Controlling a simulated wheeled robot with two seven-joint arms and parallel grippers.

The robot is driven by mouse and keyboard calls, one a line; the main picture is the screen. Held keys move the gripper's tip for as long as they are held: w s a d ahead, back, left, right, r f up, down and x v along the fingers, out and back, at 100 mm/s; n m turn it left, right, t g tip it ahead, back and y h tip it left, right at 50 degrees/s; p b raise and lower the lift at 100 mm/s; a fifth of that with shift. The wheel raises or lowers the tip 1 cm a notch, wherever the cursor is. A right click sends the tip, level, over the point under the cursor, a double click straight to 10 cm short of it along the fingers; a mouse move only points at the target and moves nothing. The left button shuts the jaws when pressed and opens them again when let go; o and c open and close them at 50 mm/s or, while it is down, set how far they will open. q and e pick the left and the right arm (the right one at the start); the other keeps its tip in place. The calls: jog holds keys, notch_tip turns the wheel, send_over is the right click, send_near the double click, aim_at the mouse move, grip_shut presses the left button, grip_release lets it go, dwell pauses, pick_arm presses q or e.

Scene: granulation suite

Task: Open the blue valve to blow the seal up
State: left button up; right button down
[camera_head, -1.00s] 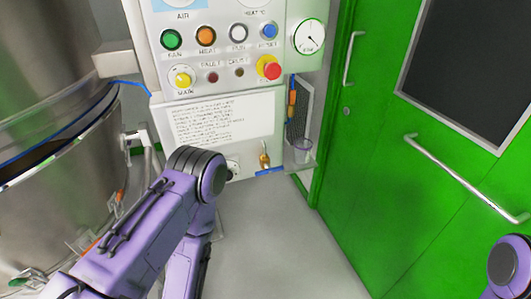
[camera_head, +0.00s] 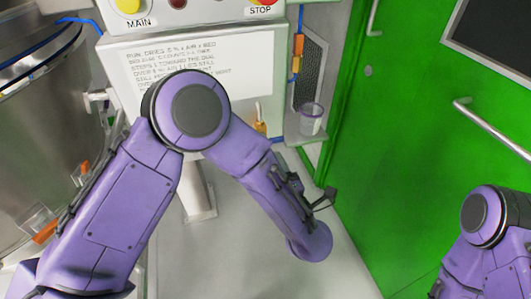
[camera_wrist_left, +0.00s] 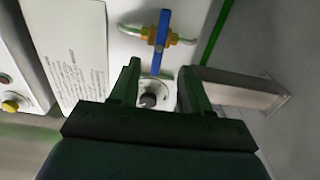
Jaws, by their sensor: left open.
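The blue valve handle (camera_wrist_left: 161,42) shows in the left wrist view, on a brass-yellow body with a clear tube running to each side. The handle lies across the tube line. My left gripper (camera_wrist_left: 159,68) is open, its two dark fingers pointing toward the valve. The handle stands beyond the fingertips, and I see nothing gripped. In the head view only a bit of the blue handle (camera_head: 277,140) and the brass body (camera_head: 260,122) show behind my left arm. My left gripper is hidden there. My right arm shows at the lower right, but its gripper is out of frame.
A round grey fitting with a dark centre (camera_wrist_left: 152,96) shows between my fingers. A printed instruction panel (camera_head: 190,62) is beside the valve. A cup (camera_head: 311,118) stands on a small shelf to the right. A steel vessel (camera_head: 30,150) is at left, a green door (camera_head: 410,130) at right.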

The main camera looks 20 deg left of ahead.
pick_arm(q)
jog(key=x, duration=1)
jog(key=shift+a, duration=0.2)
jog(key=shift+c, duration=0.3)
grip_shut()
